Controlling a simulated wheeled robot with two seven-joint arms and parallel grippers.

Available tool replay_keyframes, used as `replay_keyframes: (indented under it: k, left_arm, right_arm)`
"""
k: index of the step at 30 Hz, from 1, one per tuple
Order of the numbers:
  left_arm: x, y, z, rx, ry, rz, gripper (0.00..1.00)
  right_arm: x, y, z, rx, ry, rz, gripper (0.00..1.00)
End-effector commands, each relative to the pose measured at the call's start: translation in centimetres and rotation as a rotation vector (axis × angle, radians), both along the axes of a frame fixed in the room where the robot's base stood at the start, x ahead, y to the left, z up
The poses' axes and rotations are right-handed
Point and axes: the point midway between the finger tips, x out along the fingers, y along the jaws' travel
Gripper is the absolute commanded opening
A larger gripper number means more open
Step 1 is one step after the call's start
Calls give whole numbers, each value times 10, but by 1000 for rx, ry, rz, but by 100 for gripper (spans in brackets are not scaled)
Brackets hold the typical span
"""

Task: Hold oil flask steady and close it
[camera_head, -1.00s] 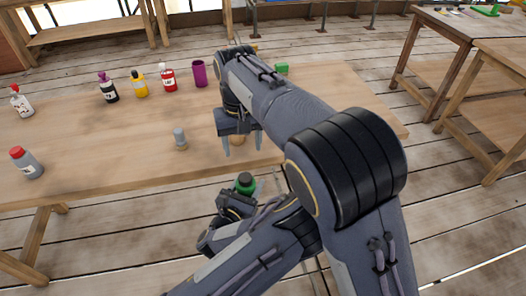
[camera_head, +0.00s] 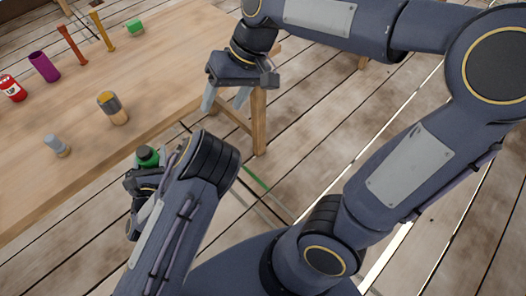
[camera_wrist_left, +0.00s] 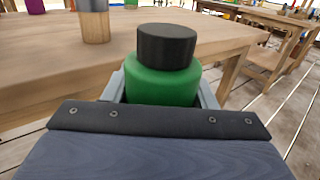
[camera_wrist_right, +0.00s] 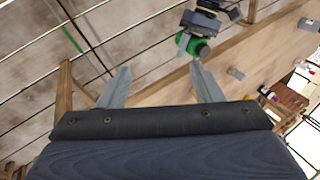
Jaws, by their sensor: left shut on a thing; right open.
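The oil flask is a green bottle (camera_head: 148,158) with a black cap on its top (camera_wrist_left: 166,45). My left gripper (camera_head: 140,170) is shut on the green body (camera_wrist_left: 163,82), with one finger on each side, and holds it upright in front of the table edge. The cap sits on the flask; how tightly I cannot tell. My right gripper (camera_head: 225,102) is open and empty, up and to the right of the flask in the head view. In the right wrist view the flask (camera_wrist_right: 190,43) lies beyond my open fingers (camera_wrist_right: 160,72), apart from them.
Open plank floor (camera_head: 310,130) lies right of the table.

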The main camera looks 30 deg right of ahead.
Motion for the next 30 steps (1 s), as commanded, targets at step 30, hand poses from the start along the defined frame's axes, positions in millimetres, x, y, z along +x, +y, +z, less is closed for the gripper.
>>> replay_keyframes:
  k: [30]
  left_arm:
    - [0, 0, 0, 0, -1, 0, 0]
  right_arm:
    - [-152, -47, -50, -68, -316, -213, 59]
